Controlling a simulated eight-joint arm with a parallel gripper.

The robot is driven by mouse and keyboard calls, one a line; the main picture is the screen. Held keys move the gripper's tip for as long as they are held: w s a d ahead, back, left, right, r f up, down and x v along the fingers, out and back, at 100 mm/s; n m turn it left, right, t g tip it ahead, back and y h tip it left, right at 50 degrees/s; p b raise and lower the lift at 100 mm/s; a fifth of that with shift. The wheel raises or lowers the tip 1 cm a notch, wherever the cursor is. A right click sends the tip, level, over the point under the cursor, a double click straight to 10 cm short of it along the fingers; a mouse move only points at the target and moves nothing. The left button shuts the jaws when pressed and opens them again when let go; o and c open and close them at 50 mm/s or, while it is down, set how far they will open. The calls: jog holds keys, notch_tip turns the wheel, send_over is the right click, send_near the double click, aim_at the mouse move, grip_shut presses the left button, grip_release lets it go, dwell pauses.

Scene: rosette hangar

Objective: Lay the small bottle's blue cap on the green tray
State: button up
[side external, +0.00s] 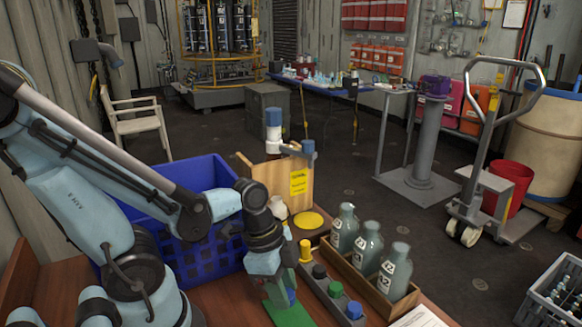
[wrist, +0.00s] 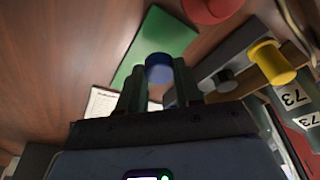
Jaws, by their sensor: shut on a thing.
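My gripper (side external: 282,290) points down over the green tray (side external: 291,316) at the front of the wooden table. In the wrist view, my gripper (wrist: 158,85) is shut on a blue cap (wrist: 159,68), held between its two fingers. The green tray (wrist: 155,42) lies beyond the cap there, partly covered by it. In the side view, the held cap (side external: 291,296) is mostly hidden by the fingers. I cannot tell the exact gap between cap and tray. I cannot tell which bottle is the small one.
A grey strip (side external: 331,291) beside the tray bears a yellow cap (side external: 305,250) and several darker ones. A wooden box (side external: 366,288) holds grey-green bottles (side external: 368,243).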

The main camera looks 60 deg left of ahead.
jog(key=shift+f, duration=1.25)
jog(key=shift+f, duration=0.15)
jog(key=o, duration=1)
jog(key=shift+v, duration=6.05)
jog(key=shift+w+r+n+t+y, duration=0.35)
jog(key=shift+w+n+t, duration=0.5)
jog(key=shift+w+n, duration=0.7)
jog(key=shift+w+r+n+t+y, duration=0.1)
jog(key=shift+w+n+t+y, duration=0.55)
jog(key=shift+w+n, duration=0.9)
jog(key=shift+w+r+n+t+y, duration=0.25)
jog(key=shift+w+n+t, duration=0.75)
jog(key=shift+w+n, duration=0.55)
